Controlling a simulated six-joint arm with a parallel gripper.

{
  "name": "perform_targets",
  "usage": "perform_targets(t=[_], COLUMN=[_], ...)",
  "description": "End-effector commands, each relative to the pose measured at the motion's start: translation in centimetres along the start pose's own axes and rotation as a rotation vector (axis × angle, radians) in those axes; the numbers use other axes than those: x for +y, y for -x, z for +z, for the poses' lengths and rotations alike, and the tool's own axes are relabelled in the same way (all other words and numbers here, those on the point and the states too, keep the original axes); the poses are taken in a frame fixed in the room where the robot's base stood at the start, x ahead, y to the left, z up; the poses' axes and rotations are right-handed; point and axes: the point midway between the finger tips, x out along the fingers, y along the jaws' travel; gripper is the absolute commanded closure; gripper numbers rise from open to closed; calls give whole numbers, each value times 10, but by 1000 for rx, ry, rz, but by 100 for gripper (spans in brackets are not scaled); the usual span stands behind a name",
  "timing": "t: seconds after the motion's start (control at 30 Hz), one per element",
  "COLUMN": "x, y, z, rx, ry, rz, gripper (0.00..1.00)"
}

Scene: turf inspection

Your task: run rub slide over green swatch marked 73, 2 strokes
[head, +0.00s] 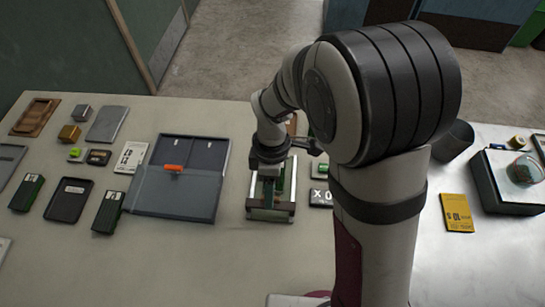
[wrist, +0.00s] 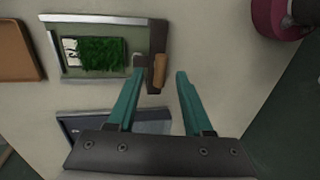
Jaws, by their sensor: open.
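A green turf swatch (wrist: 97,54) lies inside a metal-edged frame (wrist: 100,18) in the wrist view. A white tag (wrist: 70,48) at its left end bears dark marks too small to read. The rub slide (wrist: 157,38) looks like a dark bar across the right end of the frame, with a tan handle (wrist: 160,70). My gripper (wrist: 160,74) is open, its teal fingers on either side of the handle; contact cannot be told. In the head view the frame (head: 291,172) stands on the table under my gripper (head: 269,172), which hides part of it.
A blue-grey folder (head: 190,200) with an orange piece (head: 173,168) lies left of the frame. A dark block marked X O (head: 321,195) sits close on its right. A yellow card (head: 457,212) lies farther right. The table in front of the frame is clear.

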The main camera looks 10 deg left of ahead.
Motion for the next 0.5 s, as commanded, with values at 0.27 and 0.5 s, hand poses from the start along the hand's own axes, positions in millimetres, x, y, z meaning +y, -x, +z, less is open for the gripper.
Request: perform_targets(t=[0.27,0.5], x=[0,0], y=[-10,-10], z=[0,0], rx=[0,0], ry=[0,0], rz=[1,1], gripper=[49,73])
